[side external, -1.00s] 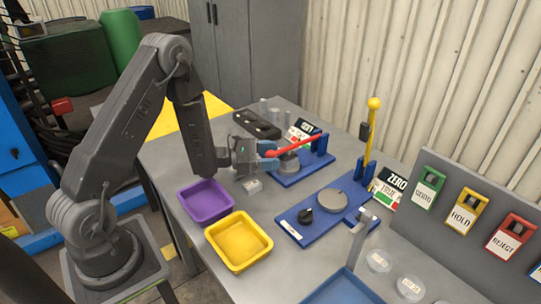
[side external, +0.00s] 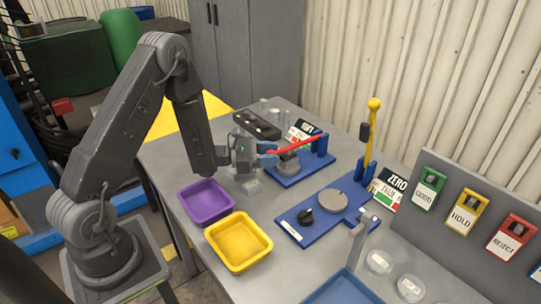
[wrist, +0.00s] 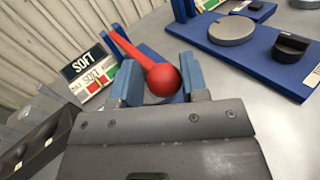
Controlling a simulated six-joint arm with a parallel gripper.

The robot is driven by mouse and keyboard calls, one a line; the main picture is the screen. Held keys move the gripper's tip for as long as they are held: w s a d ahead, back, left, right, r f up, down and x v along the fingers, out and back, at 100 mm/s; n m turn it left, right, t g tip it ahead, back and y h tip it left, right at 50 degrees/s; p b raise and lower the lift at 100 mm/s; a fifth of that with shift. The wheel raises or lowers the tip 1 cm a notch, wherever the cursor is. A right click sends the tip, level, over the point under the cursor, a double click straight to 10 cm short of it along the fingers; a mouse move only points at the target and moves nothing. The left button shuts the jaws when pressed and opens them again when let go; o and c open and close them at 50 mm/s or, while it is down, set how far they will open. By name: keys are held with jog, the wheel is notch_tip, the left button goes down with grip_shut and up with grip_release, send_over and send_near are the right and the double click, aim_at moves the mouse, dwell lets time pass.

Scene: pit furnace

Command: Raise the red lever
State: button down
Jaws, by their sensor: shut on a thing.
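The red lever (side external: 300,144) slants from its blue bracket (side external: 320,144) down toward my gripper, at a low angle above the blue base plate (side external: 295,177). In the wrist view its round red knob (wrist: 164,80) sits between my two blue fingers, with the red shaft (wrist: 126,45) running away to the upper left. My gripper (side external: 268,153) is shut on the knob end of the red lever. In the side view the fingers hide most of the knob.
A yellow upright lever (side external: 370,140) stands on a second blue plate with a grey dial (side external: 326,201) and a black knob. Purple (side external: 205,201) and yellow (side external: 239,241) trays lie along the front edge. A black tray (side external: 257,125) is behind my gripper.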

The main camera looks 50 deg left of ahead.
jog(key=shift+s+d+r+g, duration=0.1)
jog(key=shift+d+r+g, duration=0.3)
jog(key=shift+r, duration=0.15)
jog(key=w+r+n+g+y, duration=0.2)
jog(key=w+r+n+g, duration=0.2)
jog(key=w+r+g, duration=0.5)
jog(key=shift+w+r+n+y, duration=0.4)
jog(key=shift+w+r, duration=3.35)
jog(key=shift+w, duration=0.05)
jog(key=shift+w+a, duration=0.1)
jog(key=c, duration=1.1)
grip_release()
jog(key=shift+w, duration=0.1)
jog(key=o, duration=0.3)
jog(key=shift+a, duration=0.1)
